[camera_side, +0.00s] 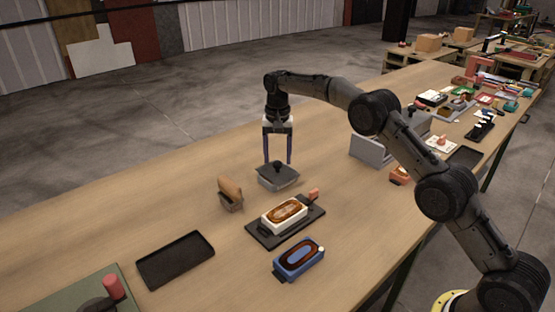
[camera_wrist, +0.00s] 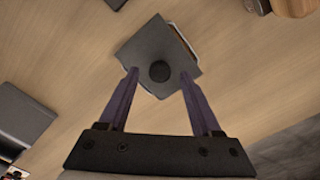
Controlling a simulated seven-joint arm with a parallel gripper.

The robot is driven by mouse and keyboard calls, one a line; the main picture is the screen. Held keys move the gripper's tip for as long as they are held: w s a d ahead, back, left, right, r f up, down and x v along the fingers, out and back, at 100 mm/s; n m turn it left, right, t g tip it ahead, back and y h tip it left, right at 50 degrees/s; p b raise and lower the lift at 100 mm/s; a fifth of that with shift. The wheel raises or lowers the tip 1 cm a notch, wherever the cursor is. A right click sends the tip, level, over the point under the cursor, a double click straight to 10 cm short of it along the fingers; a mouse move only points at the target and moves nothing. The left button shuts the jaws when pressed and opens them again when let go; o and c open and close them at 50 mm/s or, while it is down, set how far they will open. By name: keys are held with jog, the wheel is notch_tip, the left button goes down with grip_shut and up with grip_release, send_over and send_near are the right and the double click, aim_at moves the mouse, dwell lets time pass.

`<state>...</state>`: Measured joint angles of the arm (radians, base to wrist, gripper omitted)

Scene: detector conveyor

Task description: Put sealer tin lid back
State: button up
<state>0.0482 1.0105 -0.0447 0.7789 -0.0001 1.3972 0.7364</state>
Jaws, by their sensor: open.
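The sealer tin lid (camera_side: 266,172) is a dark grey square plate with a round black knob (camera_wrist: 159,71). It also shows in the wrist view (camera_wrist: 150,45). The lid lies over a light metal tin (camera_wrist: 184,40), whose edge shows along one side in the wrist view, so the lid looks off-centre or turned on it. Most of the tin is hidden under the lid. My gripper (camera_side: 278,163) is open and points down above the lid. In the wrist view its two purple fingers (camera_wrist: 158,72) stand on either side of the knob, with gaps.
A brown-topped block (camera_side: 230,190) stands left of the tin. A white box with brown contents (camera_side: 284,214) sits on a dark tray, with a blue box (camera_side: 298,259) in front. An empty black tray (camera_side: 175,259) lies at front left. A grey case (camera_side: 370,151) stands right.

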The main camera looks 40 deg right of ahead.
aim_at(278, 163)
notch_tip(278, 163, up, 6)
jog(key=shift+r, duration=0.25)
jog(key=s+a+r+n+t, duration=0.2)
jog(key=s+r+n+t, duration=0.15)
jog(key=s+r, duration=1.45)
jog(key=s+f+n+t, duration=0.1)
jog(key=s+f, duration=0.4)
jog(key=s, duration=0.8)
jog(key=s+a+f+n+t, duration=0.1)
jog(key=s+f+n, duration=0.3)
jog(key=s, duration=1)
notch_tip(278, 163, down, 2)
jog(key=shift+f, duration=0.1)
jog(key=shift+n, duration=0.25)
